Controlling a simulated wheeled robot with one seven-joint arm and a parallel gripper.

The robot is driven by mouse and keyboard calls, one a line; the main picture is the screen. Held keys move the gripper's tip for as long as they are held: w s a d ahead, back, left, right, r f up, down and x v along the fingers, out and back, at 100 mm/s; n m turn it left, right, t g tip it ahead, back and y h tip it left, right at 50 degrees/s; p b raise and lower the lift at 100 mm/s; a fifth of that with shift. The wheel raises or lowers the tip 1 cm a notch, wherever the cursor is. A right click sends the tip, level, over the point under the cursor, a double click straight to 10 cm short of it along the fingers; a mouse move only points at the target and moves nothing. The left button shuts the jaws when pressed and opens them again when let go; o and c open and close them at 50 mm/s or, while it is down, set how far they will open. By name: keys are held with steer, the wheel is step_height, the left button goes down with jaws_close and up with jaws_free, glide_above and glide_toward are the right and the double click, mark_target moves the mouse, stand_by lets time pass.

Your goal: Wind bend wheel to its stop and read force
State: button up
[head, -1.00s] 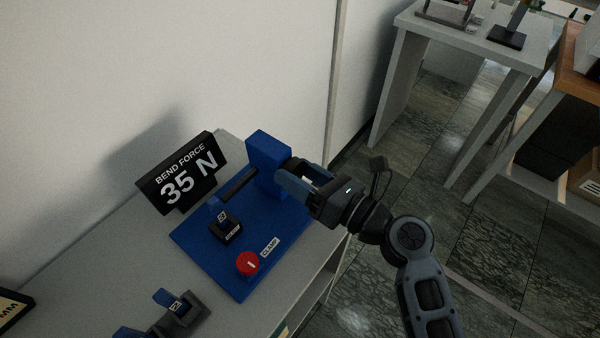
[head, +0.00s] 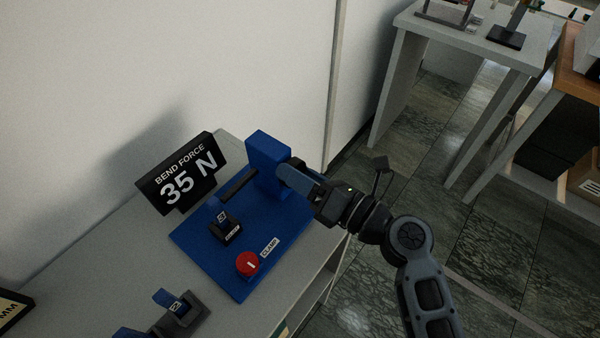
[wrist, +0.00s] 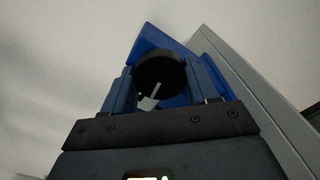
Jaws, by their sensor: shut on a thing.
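The blue bend press (head: 262,218) stands on the grey bench. Its black bend wheel (wrist: 160,75) shows in the wrist view with a pale mark on its face, on the side of the blue upright block (head: 268,158). My gripper (head: 288,175) is shut on the wheel, one finger on each side of it. In the head view the fingers hide most of the wheel. The black display (head: 182,175) reads "BEND FORCE 35 N". A red clamp knob (head: 247,263) sits on the base's front, beside a label (head: 270,247). A black holder (head: 226,228) stands on the base.
Another device, dark with blue parts (head: 172,308), lies at the bench's lower left, near a display partly cut off (head: 12,310). The wall (head: 150,70) is close behind the press. Open floor lies right of the bench.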

steer(key=shift+f, duration=0.15)
steer(key=o, duration=1.1)
steer(key=shift+c, duration=0.2)
steer(key=shift+d, duration=0.1)
steer(key=b+v, duration=0.1)
steer(key=v, duration=0.6)
steer(key=shift+s+d, duration=0.25)
